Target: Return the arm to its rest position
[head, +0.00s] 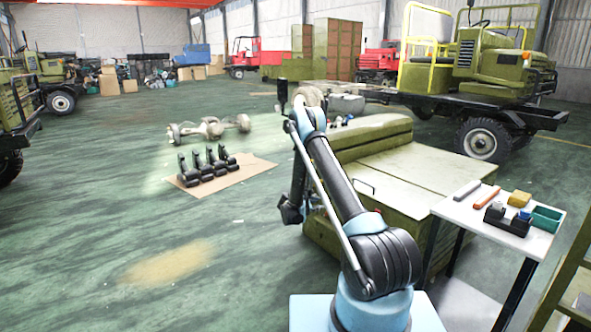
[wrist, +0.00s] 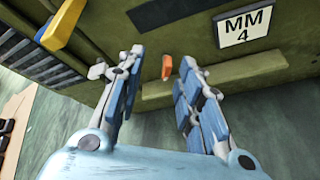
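My arm (head: 345,190) rises from its blue base, bends at a high elbow and hangs down on the far side. My gripper (wrist: 158,62) shows in the wrist view with its two blue-and-grey fingers spread apart and nothing held between them. In the head view the dark end of the arm (head: 291,212) hangs low beside the left side of an olive cabinet. The fingers point toward an olive panel (wrist: 150,30) with a white "MM 4" plate (wrist: 245,26). Whether the fingertips touch the panel cannot be told.
A small white table (head: 480,215) with tools and a green tray (head: 547,218) stands at right. The olive cabinet (head: 400,185) is close to the arm. Black parts lie on a cardboard sheet (head: 240,178) at left. Open green floor (head: 90,240) lies left of the arm.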

